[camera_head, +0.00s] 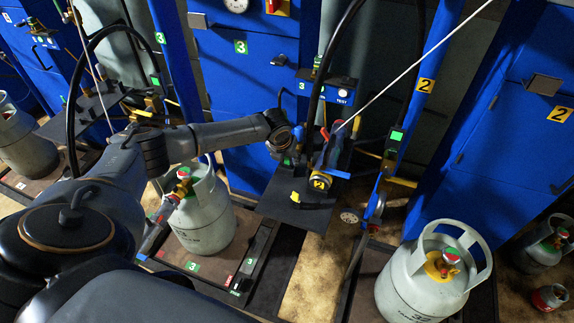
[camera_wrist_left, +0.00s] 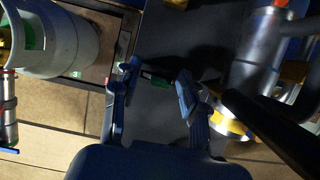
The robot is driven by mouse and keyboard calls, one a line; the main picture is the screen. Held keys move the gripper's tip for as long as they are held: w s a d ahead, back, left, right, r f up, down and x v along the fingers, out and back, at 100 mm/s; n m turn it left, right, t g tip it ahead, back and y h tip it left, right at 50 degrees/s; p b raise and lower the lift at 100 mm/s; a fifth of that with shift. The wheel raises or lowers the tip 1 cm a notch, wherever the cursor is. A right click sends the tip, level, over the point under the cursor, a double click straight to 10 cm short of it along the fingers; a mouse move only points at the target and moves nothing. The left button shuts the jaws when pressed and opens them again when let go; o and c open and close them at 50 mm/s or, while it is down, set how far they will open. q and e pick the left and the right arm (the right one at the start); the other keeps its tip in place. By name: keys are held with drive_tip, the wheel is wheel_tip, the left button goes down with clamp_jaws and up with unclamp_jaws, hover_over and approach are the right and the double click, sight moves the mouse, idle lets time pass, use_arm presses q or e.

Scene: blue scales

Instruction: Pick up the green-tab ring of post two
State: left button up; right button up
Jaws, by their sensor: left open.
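A small green piece (camera_wrist_left: 155,78), which looks like the green tab, shows between the fingertips of my left gripper (camera_wrist_left: 157,82) in the left wrist view. The fingers are open, one on each side, and I cannot tell whether they touch it. The ring itself cannot be made out. In the head view my left gripper (camera_head: 293,150) points down above the dark shelf, with a green spot (camera_head: 287,162) beside it. A metal cylinder with a yellow band (camera_wrist_left: 232,124) stands right of the fingers in the wrist view. My right gripper is not seen.
A dark shelf (camera_head: 277,207) lies under the gripper. Hoses and a slanted pale rod (camera_head: 410,66) are close on the right. Grey gas cylinders stand left (camera_head: 207,222) and right (camera_head: 415,291). Blue cabinets (camera_head: 505,160) stand behind. Tan floor is bare between the platforms.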

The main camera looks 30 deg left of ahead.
use_arm(q)
drive_tip(key=shift+c, duration=0.5)
drive_tip(key=c, duration=0.4)
drive_tip(key=shift+r, duration=0.15)
